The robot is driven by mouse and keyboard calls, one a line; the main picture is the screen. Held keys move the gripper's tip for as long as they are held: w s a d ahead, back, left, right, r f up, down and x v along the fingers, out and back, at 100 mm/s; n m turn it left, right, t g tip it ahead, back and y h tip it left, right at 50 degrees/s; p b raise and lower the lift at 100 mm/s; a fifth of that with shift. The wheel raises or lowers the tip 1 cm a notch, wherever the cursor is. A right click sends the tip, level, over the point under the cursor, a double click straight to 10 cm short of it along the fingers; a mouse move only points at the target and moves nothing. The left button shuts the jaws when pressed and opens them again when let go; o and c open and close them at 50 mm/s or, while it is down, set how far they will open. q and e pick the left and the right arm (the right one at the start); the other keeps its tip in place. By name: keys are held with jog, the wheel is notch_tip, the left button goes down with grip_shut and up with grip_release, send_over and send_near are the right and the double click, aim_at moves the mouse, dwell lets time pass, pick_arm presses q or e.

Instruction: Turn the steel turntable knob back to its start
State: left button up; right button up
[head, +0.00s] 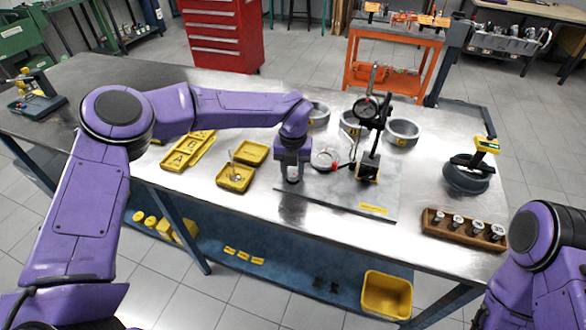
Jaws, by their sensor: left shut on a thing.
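My left arm reaches over the steel-topped bench from the left. My left gripper (292,178) points down at the left part of a grey plate (330,207) and is shut on the turntable knob, which the gripper mostly hides. Right beside the gripper is a small round metal piece (325,158) with a red part at its right. A dial gauge (367,107) on a black stand (370,150) rises from the plate, to the right of the gripper. My right arm shows at the right edge, but its gripper is out of view.
Yellow trays (236,178) lie left of the plate. Grey rings (403,131) sit behind it. A wooden block (465,229) with several metal cylinders and a dark round device (468,176) stand to the right. The bench's front left is clear.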

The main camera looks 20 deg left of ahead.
pick_arm(q)
jog(key=m+p, duration=0.1)
jog(key=m, duration=0.5)
jog(key=m+p, duration=0.1)
jog(key=m, duration=0.4)
jog(key=shift+s+f+p, duration=0.1)
jog(key=shift+f+p, duration=0.05)
jog(key=shift+p, duration=0.2)
jog(key=shift+m, duration=0.4)
jog(key=o, duration=1)
jog(key=shift+o, duration=0.2)
